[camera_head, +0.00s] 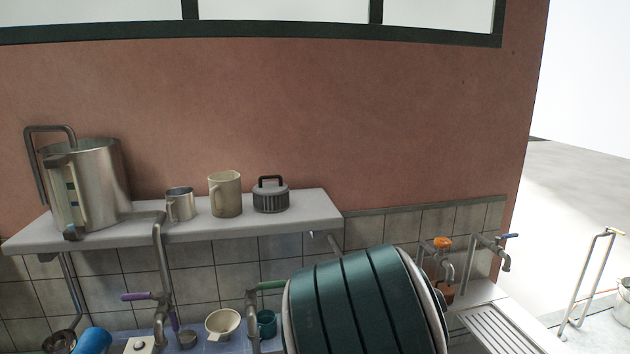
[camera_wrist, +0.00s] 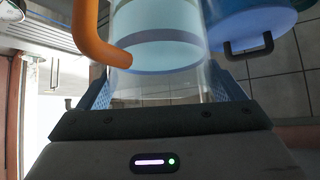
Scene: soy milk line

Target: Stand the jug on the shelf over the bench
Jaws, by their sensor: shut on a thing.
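The jug (camera_wrist: 160,84) is clear, with pale blue and grey bands and an orange handle (camera_wrist: 88,40) on the left in the wrist view. My gripper (camera_wrist: 165,92) is shut on it, with blue mesh finger pads at either side. In the head view I cannot make out the jug or gripper. The white shelf (camera_head: 250,230) runs along the tiled wall at left. It bears a steel urn (camera_head: 95,185), a small steel cup (camera_head: 181,205), a beige mug (camera_head: 226,195) and a grey lidded pot (camera_head: 270,198). The bench (camera_head: 490,292) lies below, partly hidden.
The shelf's right end, beside the grey pot, is bare. Pipes and taps (camera_head: 159,270) rise in front of the shelf. A cream cup (camera_head: 222,324) and a teal mug (camera_head: 267,323) stand below. A blue pot (camera_wrist: 245,25) is close to the jug in the wrist view.

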